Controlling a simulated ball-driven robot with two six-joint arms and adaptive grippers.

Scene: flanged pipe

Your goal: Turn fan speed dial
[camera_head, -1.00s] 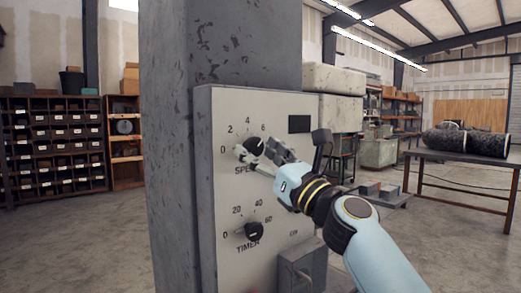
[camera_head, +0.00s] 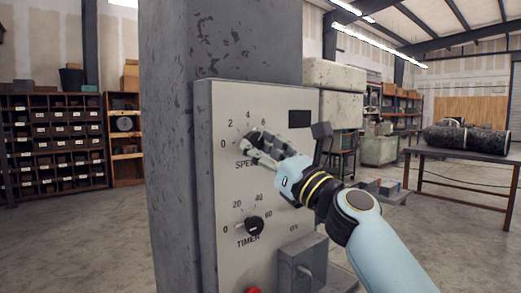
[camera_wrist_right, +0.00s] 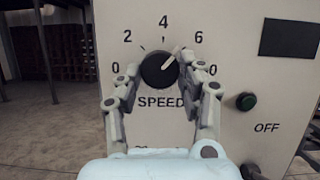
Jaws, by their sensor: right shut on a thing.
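The black speed dial (camera_wrist_right: 157,69) sits on the grey control panel (camera_head: 222,185), above the label SPEED. In the right wrist view its white pointer lies between 4 and 6. My right gripper (camera_wrist_right: 160,75) has one finger on each side of the dial and is shut on it. In the head view my right gripper (camera_head: 254,142) reaches in from the right and covers much of the dial (camera_head: 254,134). My left gripper is not in view.
A timer dial (camera_head: 254,225) sits lower on the panel. A green button (camera_wrist_right: 246,101) and a dark rectangle (camera_head: 299,119) are to the right of the speed dial. A lever (camera_head: 321,132) stands at the panel's right edge. A grey box (camera_head: 303,262) juts out below.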

